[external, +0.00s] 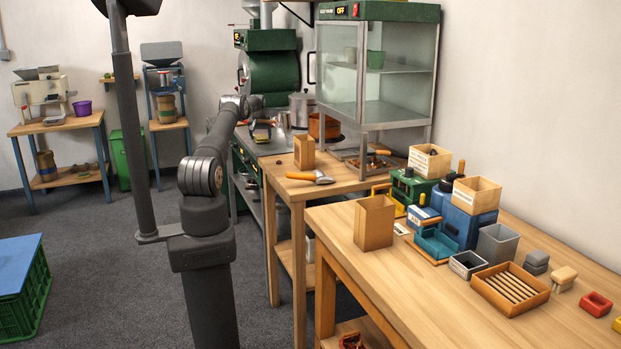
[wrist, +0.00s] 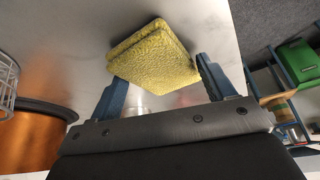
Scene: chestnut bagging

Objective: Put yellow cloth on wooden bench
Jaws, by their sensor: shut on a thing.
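The yellow cloth (wrist: 152,55) is a thick, folded, fluffy pad between the two blue fingers of my gripper (wrist: 161,72) in the wrist view. My gripper is shut on it. Behind the cloth is the shiny metal counter (wrist: 62,35); I cannot tell whether the cloth touches it. In the external view my gripper (external: 262,127) is small and far off, over the steel counter (external: 272,146), with a bit of yellow at it. A wooden bench (external: 345,184) stands just nearer than that counter, and a larger wooden bench (external: 400,290) stands at the front right.
The front bench carries several boxes, a blue machine (external: 466,220) and a slatted tray (external: 510,288). Its front left part is clear. A copper-coloured pot (wrist: 32,138) is close by.

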